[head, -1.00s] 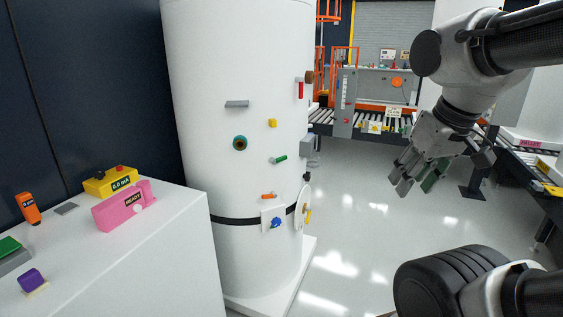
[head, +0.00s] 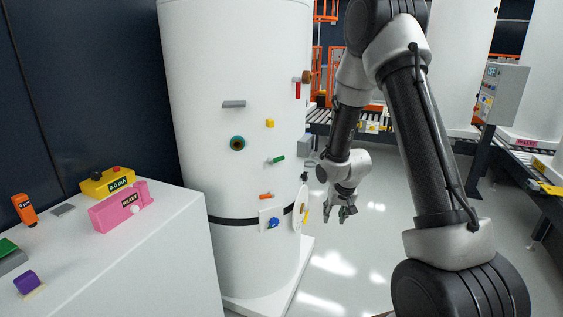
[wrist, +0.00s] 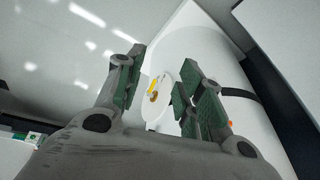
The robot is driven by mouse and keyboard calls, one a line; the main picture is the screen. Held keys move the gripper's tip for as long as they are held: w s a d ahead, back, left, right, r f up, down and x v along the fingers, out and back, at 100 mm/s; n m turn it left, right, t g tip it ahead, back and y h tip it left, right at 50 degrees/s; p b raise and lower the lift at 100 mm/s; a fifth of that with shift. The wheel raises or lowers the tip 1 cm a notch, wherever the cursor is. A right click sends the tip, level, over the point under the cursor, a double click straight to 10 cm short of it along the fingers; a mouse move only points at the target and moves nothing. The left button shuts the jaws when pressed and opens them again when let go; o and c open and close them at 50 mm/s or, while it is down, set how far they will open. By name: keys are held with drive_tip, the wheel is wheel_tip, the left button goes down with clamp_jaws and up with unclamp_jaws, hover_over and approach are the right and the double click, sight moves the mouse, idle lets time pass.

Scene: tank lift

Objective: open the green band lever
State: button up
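A small green lever (head: 276,160) sticks out from the side of the tall white tank (head: 235,90) in the head view. It slants up to the right on a grey mount, above a small orange lever (head: 265,196). I cannot make out the green lever in the wrist view. My gripper (head: 347,214) hangs fingers down to the right of the tank, lower than the green lever and apart from it. In the wrist view my gripper (wrist: 160,88) is open, its green-padded fingers spread with nothing held between them.
A white disc with a yellow lever (head: 305,213) juts from the tank's right side, near my gripper. A blue knob (head: 273,223) sits on the black band (head: 235,221). A white cabinet (head: 150,270) stands at left. Floor (head: 350,260) right of the tank is clear.

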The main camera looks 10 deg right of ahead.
drive_tip(key=w+a+f+m+t+y, duration=0.2)
drive_tip(key=w+a+f+m+t, duration=0.15)
drive_tip(key=w+f, duration=0.45)
drive_tip(key=m+t+y, duration=0.5)
drive_tip(key=t, duration=0.4)
approach(280, 160)
drive_tip(key=w, duration=0.2)
drive_tip(key=x, duration=0.7)
drive_tip(key=shift+w+a+r, duration=0.1)
drive_tip(key=shift+a, duration=0.25)
drive_tip(key=shift+c, duration=0.3)
clamp_jaws()
